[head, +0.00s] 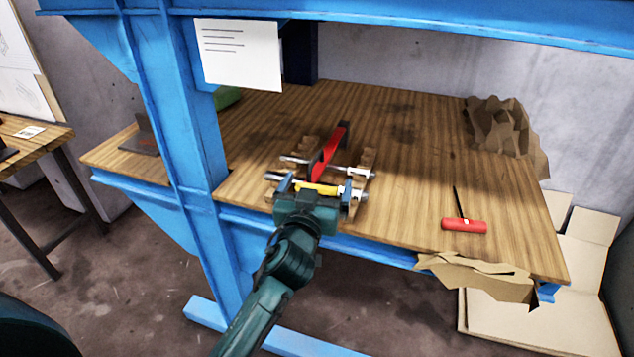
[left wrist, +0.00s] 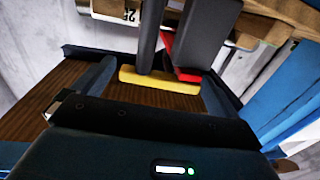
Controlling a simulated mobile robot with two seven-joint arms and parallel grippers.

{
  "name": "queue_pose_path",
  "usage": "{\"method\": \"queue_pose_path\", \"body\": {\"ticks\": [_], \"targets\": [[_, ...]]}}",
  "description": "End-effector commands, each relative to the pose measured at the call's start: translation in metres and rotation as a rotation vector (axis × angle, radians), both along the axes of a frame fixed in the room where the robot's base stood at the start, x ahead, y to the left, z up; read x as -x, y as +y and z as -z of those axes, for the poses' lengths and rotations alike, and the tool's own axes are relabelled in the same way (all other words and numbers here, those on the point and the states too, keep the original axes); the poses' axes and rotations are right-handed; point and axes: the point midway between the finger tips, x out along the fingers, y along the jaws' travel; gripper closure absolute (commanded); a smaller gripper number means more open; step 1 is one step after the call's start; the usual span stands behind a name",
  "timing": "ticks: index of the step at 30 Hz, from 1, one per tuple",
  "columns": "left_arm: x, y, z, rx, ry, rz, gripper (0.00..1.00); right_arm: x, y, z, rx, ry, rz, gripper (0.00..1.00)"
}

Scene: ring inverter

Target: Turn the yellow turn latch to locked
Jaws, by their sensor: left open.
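The yellow turn latch (head: 318,189) is a short bar at the front of a wooden fixture (head: 366,160) on the workbench. In the left wrist view the yellow latch (left wrist: 160,82) lies crosswise, close in front of two dark grey uprights. My left gripper (head: 315,188) is open, with one finger near each end of the latch. The left wrist view shows the fingers (left wrist: 157,80) on either side of it; I cannot tell whether they touch it. A red lever (head: 328,152) slopes up behind the latch. My right gripper is not in view.
A red-handled tool (head: 464,225) lies on the wooden bench top (head: 420,180) to the right. Crumpled cardboard (head: 500,125) stands at the back right. A blue frame post (head: 185,100) rises at the left, with a white sheet (head: 240,54) above.

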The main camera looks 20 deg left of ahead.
Motion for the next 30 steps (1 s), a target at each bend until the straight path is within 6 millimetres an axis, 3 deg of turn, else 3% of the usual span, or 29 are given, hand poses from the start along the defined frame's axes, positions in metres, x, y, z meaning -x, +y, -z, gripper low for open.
{"method": "queue_pose_path", "body": {"ticks": [4, 20, 30], "targets": [[0.0, 0.0, 0.0, 0.0, 0.0, 0.0, 0.02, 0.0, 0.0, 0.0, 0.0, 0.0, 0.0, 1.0], [0.0, 0.0, 0.0, 0.001, 0.0, 0.0, 0.45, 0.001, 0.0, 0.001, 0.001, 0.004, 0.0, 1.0], [-0.003, 0.0, -0.003, -0.002, 0.002, 0.116, 0.46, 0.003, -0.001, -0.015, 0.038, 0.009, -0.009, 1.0]]}}
